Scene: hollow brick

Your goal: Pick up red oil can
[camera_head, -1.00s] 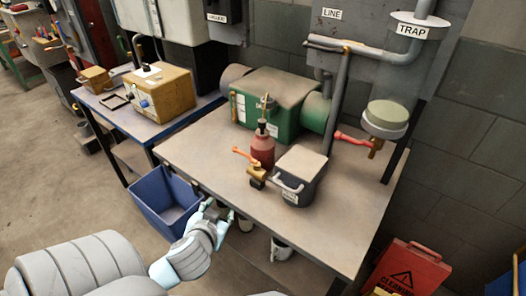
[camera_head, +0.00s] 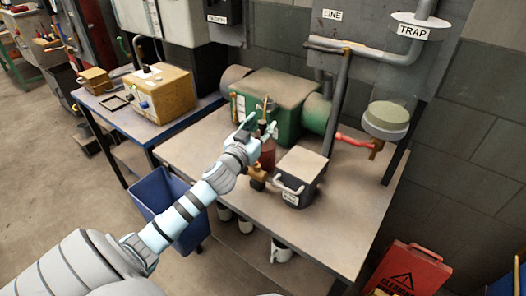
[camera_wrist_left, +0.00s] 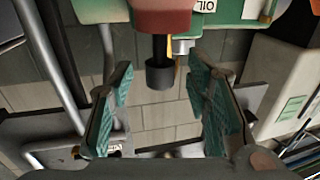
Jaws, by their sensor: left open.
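The red oil can (camera_head: 267,156) stands upright on the workbench, in front of the green machine. My left gripper (camera_head: 256,127) is open and covers part of the can from the camera. Its fingers are level with the can's upper part. In the left wrist view the picture is turned over: the can's red body (camera_wrist_left: 162,18) is at the top edge, with its dark cap pointing down. The gripper's teal fingers (camera_wrist_left: 163,100) are spread either side of the cap's line, with nothing held. I cannot tell the exact depth gap. My right gripper is not in view.
A dark box with a handle (camera_head: 301,177) and a brass valve (camera_head: 257,176) sit close in front of the can. The green machine (camera_head: 284,97) is behind it. A blue bin (camera_head: 150,192) stands left of the workbench (camera_head: 345,205).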

